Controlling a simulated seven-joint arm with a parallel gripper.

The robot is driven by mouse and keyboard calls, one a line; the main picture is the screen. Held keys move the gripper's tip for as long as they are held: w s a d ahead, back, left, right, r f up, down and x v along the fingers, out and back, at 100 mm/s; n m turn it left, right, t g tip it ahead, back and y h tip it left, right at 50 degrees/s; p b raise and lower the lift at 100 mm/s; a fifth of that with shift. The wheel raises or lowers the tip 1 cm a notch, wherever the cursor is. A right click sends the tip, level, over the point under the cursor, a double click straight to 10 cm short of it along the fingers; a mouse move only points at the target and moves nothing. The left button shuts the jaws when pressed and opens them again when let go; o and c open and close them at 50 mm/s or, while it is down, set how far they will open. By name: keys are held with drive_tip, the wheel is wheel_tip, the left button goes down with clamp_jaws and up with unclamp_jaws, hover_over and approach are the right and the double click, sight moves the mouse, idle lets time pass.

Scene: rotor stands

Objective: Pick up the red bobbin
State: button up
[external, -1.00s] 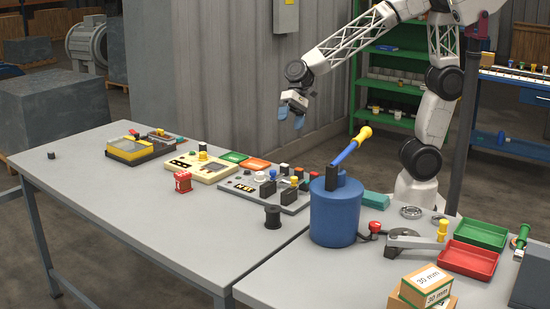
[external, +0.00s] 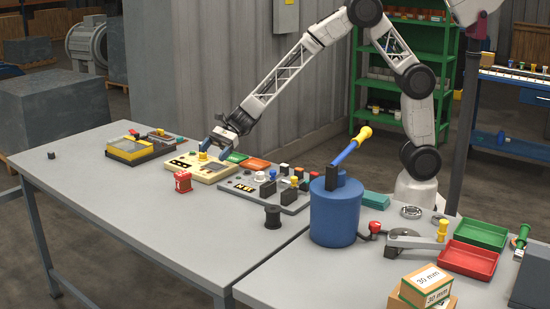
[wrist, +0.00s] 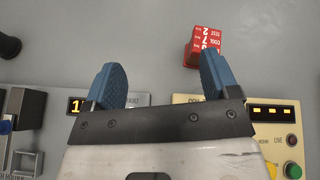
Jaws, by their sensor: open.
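I cannot tell for sure which red thing is the bobbin. A small red piece (external: 183,181) stands on the long grey table, in front of the cream panel. In the wrist view a red piece with white lettering (wrist: 203,42) lies just beyond the right fingertip, apart from it. My gripper (external: 212,142) is low over the cream panel, behind the first red piece. In the wrist view its blue fingers (wrist: 162,80) are apart with nothing between them.
The cream panel (external: 210,173) and a grey panel (external: 250,193) with upright parts stand near my gripper. A black spool (external: 272,216) and the blue drum (external: 333,218) stand to the right. The table's left front is mostly clear.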

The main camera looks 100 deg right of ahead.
sight(183, 178)
drive_tip(key=w+d+f+m, duration=0.1)
drive_tip(key=w+f, duration=0.1)
drive_tip(key=w+d+f+m+t, duration=0.1)
drive_tip(key=w+f+m, duration=0.1)
drive_tip(key=w+d+f+m+t+h, duration=0.1)
drive_tip(key=w+f, duration=0.1)
drive_tip(key=shift+w+d+f, duration=0.2)
drive_tip(key=shift+w, duration=0.1)
drive_tip(key=shift+w+a, duration=0.1)
drive_tip(key=shift+x, duration=1.15)
drive_tip(key=shift+f, duration=0.1)
drive_tip(key=shift+x, duration=2.6)
drive_tip(key=shift+c, duration=0.3)
drive_tip(key=c, duration=1.1)
